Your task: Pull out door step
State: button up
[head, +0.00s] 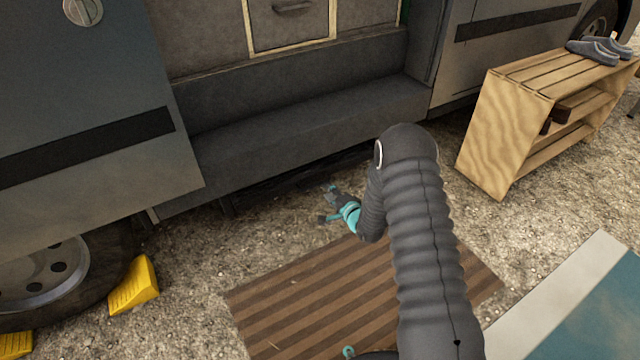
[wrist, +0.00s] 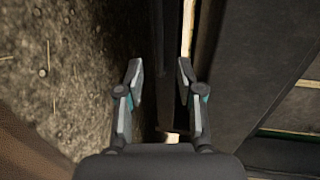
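The door step (head: 290,183) appears as a dark, flat edge low under the van's grey doorway sill (head: 300,135), mostly hidden in shadow beneath it. My gripper (head: 326,203), with teal parts, is low in front of this edge, near its right half. In the wrist view my gripper (wrist: 159,68) has its two fingers spread apart with nothing held between them. A dark strip, seemingly the step's edge, runs lengthwise ahead of the fingers. I cannot tell whether either finger touches it.
A striped brown mat (head: 340,300) lies on the gravel in front of the doorway. A wooden shoe rack (head: 500,135) with grey slippers (head: 592,50) stands at the right. A yellow wheel chock (head: 133,286) sits by the left wheel. Open gravel lies between mat and van.

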aim_at(319, 183)
jog(key=x, duration=0.7)
jog(key=shift+b, duration=0.3)
grip_shut()
